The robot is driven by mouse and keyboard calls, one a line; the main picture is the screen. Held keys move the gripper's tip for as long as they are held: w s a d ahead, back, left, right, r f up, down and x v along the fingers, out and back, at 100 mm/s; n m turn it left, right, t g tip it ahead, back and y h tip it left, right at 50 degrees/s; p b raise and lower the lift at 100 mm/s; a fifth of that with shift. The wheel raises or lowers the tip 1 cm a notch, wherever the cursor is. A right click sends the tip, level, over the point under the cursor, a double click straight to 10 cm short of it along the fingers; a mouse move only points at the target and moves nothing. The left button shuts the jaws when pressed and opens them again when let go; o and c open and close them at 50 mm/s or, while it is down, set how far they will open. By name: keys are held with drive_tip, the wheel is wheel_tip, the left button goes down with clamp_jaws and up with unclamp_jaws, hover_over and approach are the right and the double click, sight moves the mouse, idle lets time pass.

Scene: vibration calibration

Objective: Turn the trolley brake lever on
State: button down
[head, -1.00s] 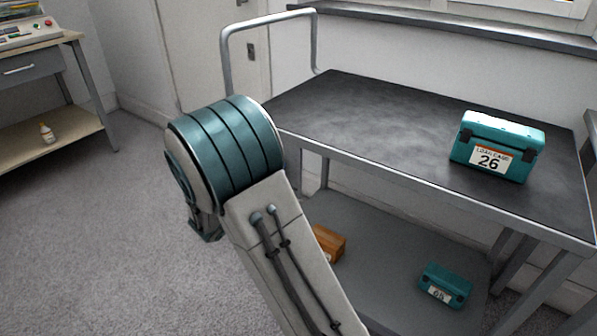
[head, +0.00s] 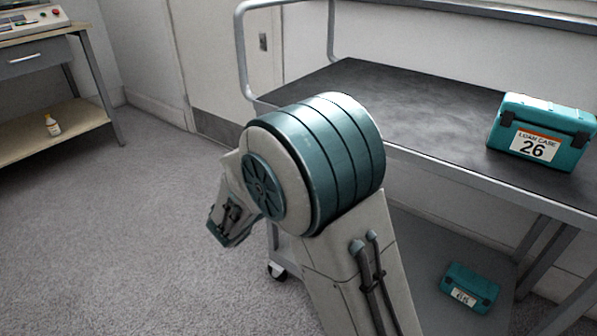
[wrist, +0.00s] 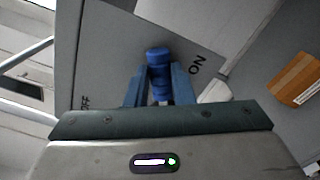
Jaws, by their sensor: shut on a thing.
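The trolley (head: 430,166) has a dark top and a grey lower shelf. In the wrist view, its brake lever ends in a blue knob (wrist: 158,58) in front of a grey panel (wrist: 112,50). The panel has an ON mark to the right of the knob and a partly hidden OFF mark at lower left. The knob is between the two marks. My gripper (wrist: 160,84) is shut on the knob, one blue finger on each side. In the head view my arm hides the lever, and the jaws do not show.
A teal case marked 26 (head: 541,135) stands on the trolley top. A smaller teal case (head: 470,287) is on the lower shelf. A brown box (wrist: 298,80) shows in the wrist view. Open carpet lies between.

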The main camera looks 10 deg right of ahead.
drive_tip(key=c, duration=1.2)
unclamp_jaws()
drive_tip(key=shift+c, duration=0.2)
drive_tip(key=p+v, duration=0.4)
drive_tip(key=v, duration=0.9)
drive_tip(key=shift+s+a, duration=0.25)
drive_tip(key=shift+s, duration=0.05)
